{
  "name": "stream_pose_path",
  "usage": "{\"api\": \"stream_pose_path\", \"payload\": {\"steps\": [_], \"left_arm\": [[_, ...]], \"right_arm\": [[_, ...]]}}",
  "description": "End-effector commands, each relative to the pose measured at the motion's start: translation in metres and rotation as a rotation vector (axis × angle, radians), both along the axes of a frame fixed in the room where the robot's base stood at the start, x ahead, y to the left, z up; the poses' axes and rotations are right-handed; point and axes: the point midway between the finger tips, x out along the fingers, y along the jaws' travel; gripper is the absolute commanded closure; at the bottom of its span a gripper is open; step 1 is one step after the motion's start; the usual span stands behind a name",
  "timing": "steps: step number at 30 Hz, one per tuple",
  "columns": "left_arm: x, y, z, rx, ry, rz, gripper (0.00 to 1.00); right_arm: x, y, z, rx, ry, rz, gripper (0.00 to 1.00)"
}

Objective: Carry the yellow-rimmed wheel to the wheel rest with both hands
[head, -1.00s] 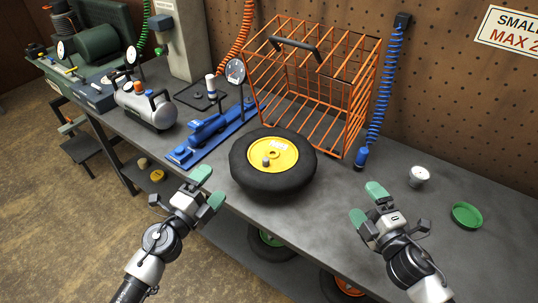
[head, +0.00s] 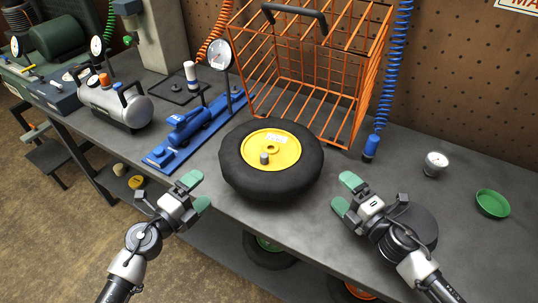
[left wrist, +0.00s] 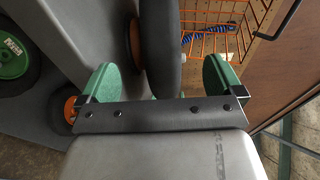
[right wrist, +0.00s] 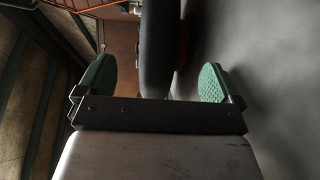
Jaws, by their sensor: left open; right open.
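The yellow-rimmed wheel (head: 272,187) lies flat on the bench in the head view, a black tyre around a yellow hub. My left gripper (head: 192,192) is open to the left of the wheel, apart from it. My right gripper (head: 346,197) is open to the right of the wheel, with a small gap to the tyre. In the left wrist view the tyre (left wrist: 161,45) stands between the green fingers (left wrist: 160,88), beyond them. In the right wrist view the tyre (right wrist: 158,50) also lies between the green fingers (right wrist: 157,85). I cannot identify the wheel rest.
An orange wire cage (head: 310,85) stands behind the wheel. A blue tool with a gauge (head: 190,130) and a silver tank (head: 118,107) are to the left. Green-hub (head: 268,246) and orange-hub wheels (head: 358,290) sit below the bench.

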Motion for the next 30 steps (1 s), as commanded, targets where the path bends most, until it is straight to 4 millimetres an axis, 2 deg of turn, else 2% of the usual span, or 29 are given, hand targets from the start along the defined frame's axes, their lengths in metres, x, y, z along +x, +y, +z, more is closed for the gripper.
{"api": "stream_pose_path", "payload": {"steps": [8,21,30], "left_arm": [[0.009,-0.005,0.001,0.0,-0.002,0.001,0.04],[0.07,-0.048,0.002,-0.002,-0.001,-0.001,0.04],[0.089,-0.061,0.001,-0.001,-0.001,0.0,0.04]], "right_arm": [[0.009,0.005,0.001,0.001,0.0,0.0,0.04],[0.071,0.047,0.002,0.002,-0.002,0.0,0.04],[0.09,0.059,0.0,0.001,0.001,-0.001,0.04]]}}
